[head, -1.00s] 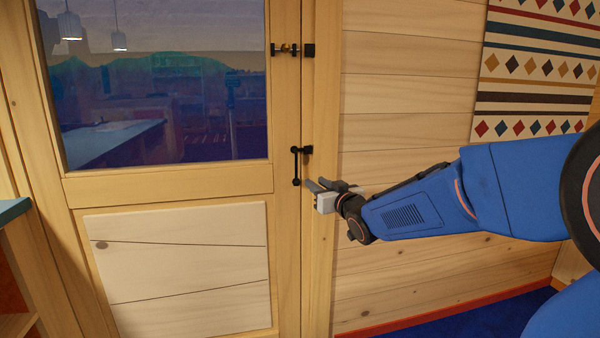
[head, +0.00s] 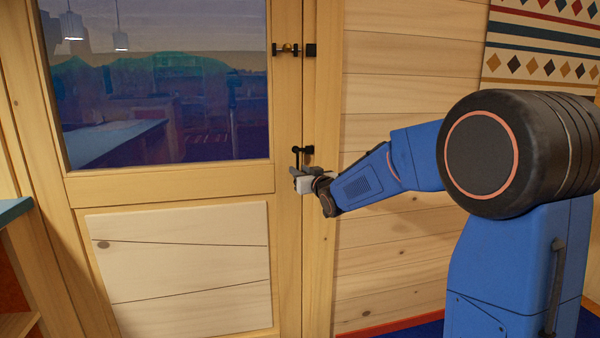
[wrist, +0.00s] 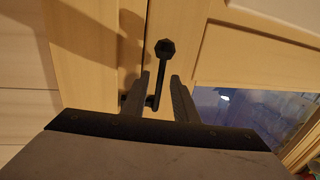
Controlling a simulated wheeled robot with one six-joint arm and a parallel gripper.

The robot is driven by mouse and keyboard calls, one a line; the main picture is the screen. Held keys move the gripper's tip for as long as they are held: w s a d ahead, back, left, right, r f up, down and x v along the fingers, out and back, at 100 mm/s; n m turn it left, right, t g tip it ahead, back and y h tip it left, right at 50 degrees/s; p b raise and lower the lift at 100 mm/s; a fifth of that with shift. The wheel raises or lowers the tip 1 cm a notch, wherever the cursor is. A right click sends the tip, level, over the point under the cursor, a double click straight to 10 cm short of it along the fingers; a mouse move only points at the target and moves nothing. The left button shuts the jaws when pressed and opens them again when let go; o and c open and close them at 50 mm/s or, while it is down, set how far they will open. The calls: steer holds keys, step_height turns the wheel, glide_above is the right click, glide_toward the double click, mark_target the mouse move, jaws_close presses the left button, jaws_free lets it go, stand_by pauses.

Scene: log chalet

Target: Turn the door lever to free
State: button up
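The black door lever (head: 297,153) is on the right stile of the door, its upper part showing above my gripper (head: 294,173) in the head view. In the wrist view the lever (wrist: 165,50) runs between the two fingers of my gripper (wrist: 160,80), with its round knob end beyond the fingertips. The fingers are apart, one on each side of the lever's bar, with gaps showing. The lever's lower part is hidden behind my gripper in the head view.
The wooden door has a large glass pane (head: 160,85) and a pale lower panel (head: 180,268). A second black latch (head: 287,50) sits higher on the door edge. A plank wall with a patterned hanging (head: 540,50) is at right. A teal-topped counter (head: 14,210) stands at left.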

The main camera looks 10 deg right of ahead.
steer(key=shift+w, duration=0.1)
steer(key=shift+c, duration=0.4)
jaws_close()
stand_by(1.1)
